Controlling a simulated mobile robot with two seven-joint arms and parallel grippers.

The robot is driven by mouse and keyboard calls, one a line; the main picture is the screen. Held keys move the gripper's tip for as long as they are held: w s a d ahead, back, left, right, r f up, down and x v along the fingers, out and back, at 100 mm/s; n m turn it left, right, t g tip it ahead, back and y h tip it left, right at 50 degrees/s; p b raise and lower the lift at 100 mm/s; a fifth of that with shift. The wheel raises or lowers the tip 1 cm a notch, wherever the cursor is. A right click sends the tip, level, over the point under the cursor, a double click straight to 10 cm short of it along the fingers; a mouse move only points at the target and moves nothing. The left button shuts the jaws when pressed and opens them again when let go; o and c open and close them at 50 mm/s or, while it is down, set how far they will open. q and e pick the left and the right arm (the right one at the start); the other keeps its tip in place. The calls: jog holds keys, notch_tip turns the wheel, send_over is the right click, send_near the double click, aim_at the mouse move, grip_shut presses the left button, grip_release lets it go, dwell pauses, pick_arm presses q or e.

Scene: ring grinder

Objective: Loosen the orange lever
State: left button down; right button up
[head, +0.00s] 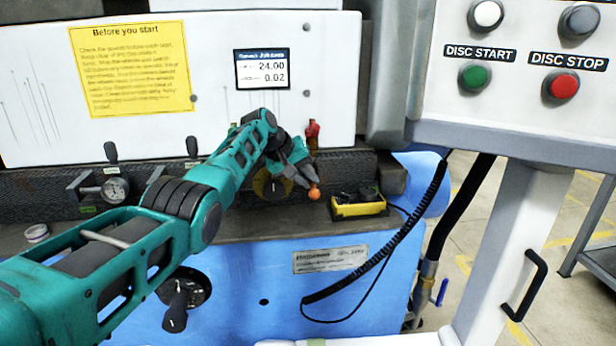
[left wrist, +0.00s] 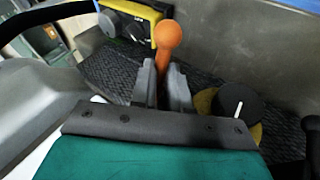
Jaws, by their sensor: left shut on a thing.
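The orange lever (left wrist: 167,40) with a round ball end stands between the two fingers of my left gripper (left wrist: 163,85) in the left wrist view. The fingers are closed around its stem, and the ball sticks out past the fingertips. In the head view the orange ball (head: 314,193) shows at the tip of my left gripper (head: 302,178), in front of the machine. The lower part of the lever is hidden by the gripper. My right gripper is in neither view.
A black knob on a yellow disc (head: 270,184) sits just left of the gripper. A yellow control box (head: 358,207) with a coiled cable stands to the right. A panel with a green button (head: 474,75) and a red button (head: 562,86) hangs at upper right.

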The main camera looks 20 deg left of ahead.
pick_arm(q)
jog(key=shift+d+r+g, duration=0.1)
jog(key=shift+g, duration=0.2)
dwell(0.5)
jog(key=c, duration=1.1)
grip_release()
jog(key=shift+r, duration=0.1)
jog(key=v, duration=1.2)
jog(key=shift+s+a+r+p, duration=0.2)
jog(key=shift+s+a+p, duration=0.05)
jog(key=shift+a+p, duration=0.15)
jog(key=shift+d+f, duration=0.1)
